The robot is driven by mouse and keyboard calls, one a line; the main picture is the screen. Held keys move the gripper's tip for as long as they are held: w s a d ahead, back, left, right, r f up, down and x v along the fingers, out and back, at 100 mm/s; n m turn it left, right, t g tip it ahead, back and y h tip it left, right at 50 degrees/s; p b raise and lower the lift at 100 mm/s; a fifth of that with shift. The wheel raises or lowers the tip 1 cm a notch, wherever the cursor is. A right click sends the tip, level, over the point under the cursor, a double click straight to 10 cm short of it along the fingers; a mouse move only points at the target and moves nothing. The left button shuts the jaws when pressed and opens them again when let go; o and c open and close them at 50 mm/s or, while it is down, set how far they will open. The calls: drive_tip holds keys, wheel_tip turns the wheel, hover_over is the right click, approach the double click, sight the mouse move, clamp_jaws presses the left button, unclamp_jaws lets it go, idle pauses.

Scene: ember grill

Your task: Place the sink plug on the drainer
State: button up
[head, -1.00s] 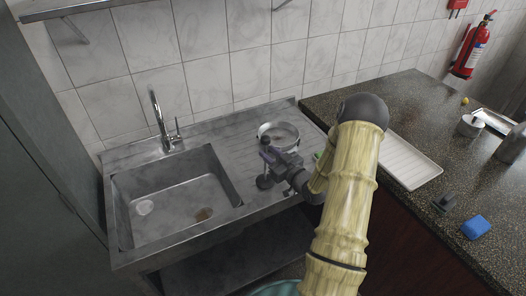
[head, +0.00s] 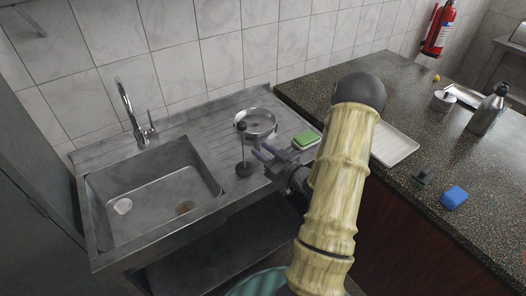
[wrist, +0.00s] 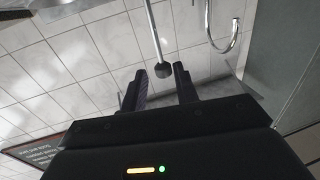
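A dark upright rod with a round knob and a round foot, which I take to be the sink plug (head: 244,167), stands upright on the ribbed drainer (head: 205,137), right of the sink bowl. My gripper (head: 263,153) is open and empty, just right of the rod and apart from it. In the wrist view the plug's knob (wrist: 163,70) shows beyond and between the parted fingertips (wrist: 159,77). The foot is out of that view.
A round metal pan (head: 257,123) sits behind the plug on the drainer, and a green and yellow sponge (head: 306,139) lies to its right. A white tray (head: 396,150) lies on the dark counter.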

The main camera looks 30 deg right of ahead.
drive_tip(key=w+a+g+h, duration=0.1)
drive_tip(key=a+g+h, duration=0.2)
drive_tip(key=a+g, duration=0.4)
drive_tip(key=s+a+r+m+g, duration=0.1)
drive_tip(key=s+a+r+g, duration=0.1)
drive_tip(key=s+a+g, duration=0.2)
drive_tip(key=s+a+r+m+g+h, duration=0.1)
drive_tip(key=s+a+g, duration=0.3)
drive_tip(key=s+a, duration=0.4)
drive_tip(key=s+r, duration=0.1)
drive_tip(key=s, duration=0.3)
drive_tip(key=shift+s+a+r+m, duration=0.2)
drive_tip(key=shift+s+r+m, duration=0.1)
drive_tip(key=shift+r, duration=0.05)
